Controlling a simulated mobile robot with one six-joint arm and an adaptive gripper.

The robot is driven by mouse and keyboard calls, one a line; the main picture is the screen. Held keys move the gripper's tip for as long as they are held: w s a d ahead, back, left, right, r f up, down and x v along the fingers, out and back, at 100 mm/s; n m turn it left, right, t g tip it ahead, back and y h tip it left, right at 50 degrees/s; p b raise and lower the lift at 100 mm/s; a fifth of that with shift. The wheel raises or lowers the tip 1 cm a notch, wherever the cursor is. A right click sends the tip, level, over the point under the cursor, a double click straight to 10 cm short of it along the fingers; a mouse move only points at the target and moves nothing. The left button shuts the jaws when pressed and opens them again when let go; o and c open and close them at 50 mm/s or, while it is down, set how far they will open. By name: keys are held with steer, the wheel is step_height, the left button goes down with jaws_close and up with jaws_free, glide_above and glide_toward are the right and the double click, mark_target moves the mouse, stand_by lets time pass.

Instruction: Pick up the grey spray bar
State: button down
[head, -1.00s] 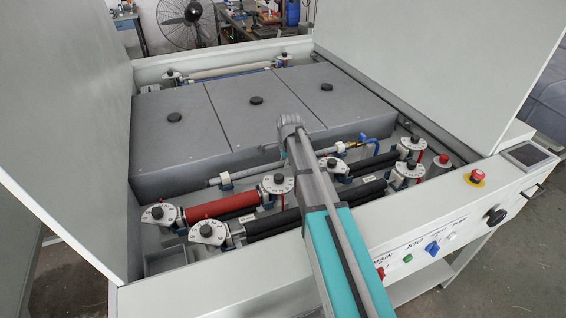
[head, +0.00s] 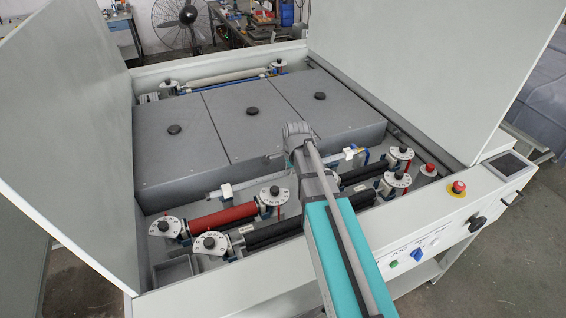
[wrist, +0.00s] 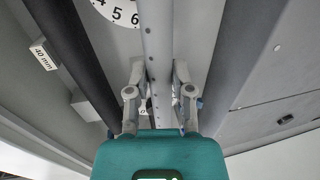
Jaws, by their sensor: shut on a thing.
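The grey spray bar (wrist: 151,40) is a slim pale tube with a row of small holes. In the wrist view it runs from the top edge down between the two fingers of my gripper (wrist: 159,78). The fingers are shut on it, one on each side. In the head view my arm's end hides the fingers and the part of the bar they hold. I cannot tell from there how far the bar stands from its white clips (head: 225,190).
A grey box with three lids (head: 245,110) fills the machine behind the bar. A red roller (head: 222,216) and black rollers with numbered white dials (head: 209,242) lie in front. Raised side panels (head: 65,140) stand left and right. A red stop button (head: 458,187) sits on the front rim.

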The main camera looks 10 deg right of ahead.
steer(key=s, duration=0.1)
steer(key=s+r+p, duration=0.1)
steer(key=s+r, duration=0.1)
steer(key=s, duration=0.1)
steer(key=shift+s+d, duration=0.1)
steer(key=shift+d, duration=0.2)
stand_by(0.4)
